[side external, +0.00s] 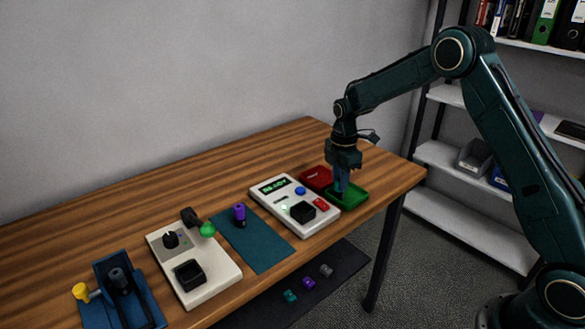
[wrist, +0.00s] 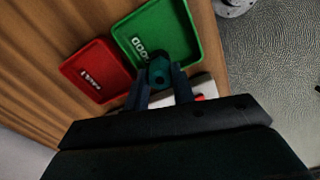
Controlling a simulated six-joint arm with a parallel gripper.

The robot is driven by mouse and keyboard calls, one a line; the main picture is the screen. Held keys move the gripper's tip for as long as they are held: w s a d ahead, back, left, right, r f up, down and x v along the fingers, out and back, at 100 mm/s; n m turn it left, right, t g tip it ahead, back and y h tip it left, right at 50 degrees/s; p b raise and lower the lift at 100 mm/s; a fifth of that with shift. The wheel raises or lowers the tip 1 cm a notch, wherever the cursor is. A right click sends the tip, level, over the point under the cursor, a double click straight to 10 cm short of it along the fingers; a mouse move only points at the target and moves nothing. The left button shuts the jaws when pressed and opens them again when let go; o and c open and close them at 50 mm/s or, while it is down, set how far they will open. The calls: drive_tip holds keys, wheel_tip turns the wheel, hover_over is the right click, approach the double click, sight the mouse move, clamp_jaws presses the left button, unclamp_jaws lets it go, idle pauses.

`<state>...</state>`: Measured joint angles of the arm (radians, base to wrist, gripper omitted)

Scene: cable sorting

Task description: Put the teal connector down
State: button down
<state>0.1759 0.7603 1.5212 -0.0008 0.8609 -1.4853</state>
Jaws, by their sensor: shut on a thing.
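My gripper (side external: 341,184) points down at the green tray (side external: 354,199) near the right end of the table. In the wrist view my gripper (wrist: 160,86) is shut on the teal connector (wrist: 160,72), a dark teal block with a round hole. The connector is over the near end of the green tray (wrist: 185,35), which is marked GOOD. I cannot tell whether it touches the tray floor. The red tray (wrist: 84,58) lies beside the green one; it also shows in the side view (side external: 314,177). The fingers hide part of the connector.
A white tester (side external: 320,221) with a lit READY display stands next to the trays. A purple connector (side external: 239,213) stands on a blue mat (side external: 262,250). A beige device (side external: 222,277) and a blue fixture (side external: 143,299) are further left. Small connectors lie on a dark lower mat (side external: 337,285).

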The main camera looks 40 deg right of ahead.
drive_tip(key=shift+f, duration=0.15)
drive_tip(key=c, duration=1.2)
unclamp_jaws()
wheel_tip(320, 180, up, 12)
drive_tip(key=shift+r, duration=0.2)
